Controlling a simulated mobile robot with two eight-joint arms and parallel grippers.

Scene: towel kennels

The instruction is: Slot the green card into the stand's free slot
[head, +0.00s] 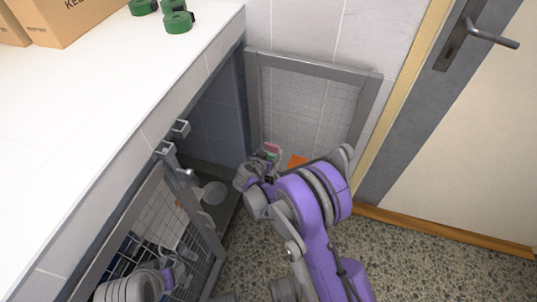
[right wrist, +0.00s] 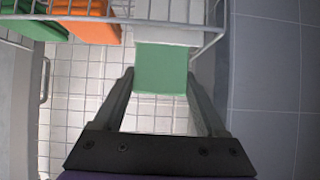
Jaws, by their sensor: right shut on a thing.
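My right gripper (head: 250,175) is low beside the open kennel, in front of the mesh door. The right wrist view shows its two fingers (right wrist: 160,78) shut on the green card (right wrist: 160,66), which lies between the fingertips. The card's far edge is close to a wire frame (right wrist: 190,26) that appears to be the stand; I cannot tell whether they touch. An orange card (right wrist: 92,28) and other green pieces (right wrist: 35,25) sit at the frame's left. The slots are not clear. My left gripper (head: 178,268) is at lower left by another mesh door; its jaws are unclear.
An open mesh door (head: 310,105) stands behind my right gripper, against the tiled wall. The white counter (head: 90,90) overhangs the kennels and carries green rolls (head: 178,22) and a cardboard box (head: 75,18). A grey bowl (head: 214,192) is inside the kennel. Speckled floor (head: 410,255) is free at right.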

